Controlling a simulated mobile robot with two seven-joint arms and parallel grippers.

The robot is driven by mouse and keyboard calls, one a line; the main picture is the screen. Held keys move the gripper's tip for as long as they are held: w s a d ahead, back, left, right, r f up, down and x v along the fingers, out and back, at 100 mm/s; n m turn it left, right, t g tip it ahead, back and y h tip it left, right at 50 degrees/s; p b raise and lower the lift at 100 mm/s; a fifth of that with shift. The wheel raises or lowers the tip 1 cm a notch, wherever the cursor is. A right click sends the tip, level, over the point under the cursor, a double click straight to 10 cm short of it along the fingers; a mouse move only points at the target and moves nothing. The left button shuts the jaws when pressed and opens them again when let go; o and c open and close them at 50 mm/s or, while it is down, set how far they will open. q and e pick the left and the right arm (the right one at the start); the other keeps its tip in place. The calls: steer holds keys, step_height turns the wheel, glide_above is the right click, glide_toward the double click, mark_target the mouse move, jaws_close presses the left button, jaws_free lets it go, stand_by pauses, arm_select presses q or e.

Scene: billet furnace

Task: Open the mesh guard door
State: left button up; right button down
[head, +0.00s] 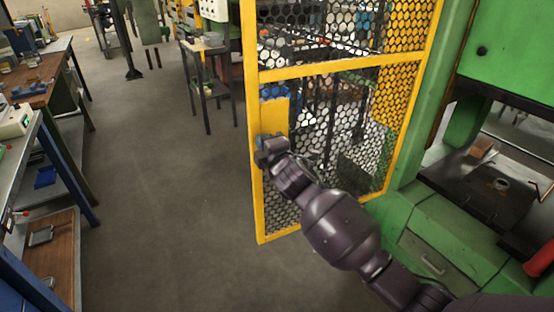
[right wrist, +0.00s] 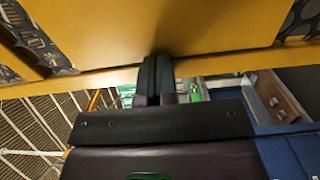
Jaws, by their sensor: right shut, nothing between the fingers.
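The mesh guard door (head: 328,68) has a yellow frame with dark mesh and stands upright in the middle of the head view, beside the green machine. A solid yellow plate (head: 275,115) sits near its left edge. My right gripper (head: 261,146) is at that left edge, just below the plate. In the right wrist view my right gripper's fingers (right wrist: 155,76) are shut together with nothing between them. Their tips are at the yellow plate (right wrist: 120,30); I cannot tell if they touch it. No handle shows clearly. My left gripper is out of view.
The green machine (head: 507,40) with a dark work surface stands at the right. Workbenches (head: 45,85) line the left side. A small stand (head: 203,48) is behind the door's left edge. Grey floor (head: 165,180) left of the door is clear.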

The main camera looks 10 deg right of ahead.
steer(key=w+a+m+h+b, duration=0.1)
steer(key=w+b, duration=0.3)
steer(key=w, duration=0.5)
steer(key=shift+a+m+t+h, duration=0.3)
steer(key=shift+a+m+h, duration=0.1)
steer(key=shift+a+h, duration=0.45)
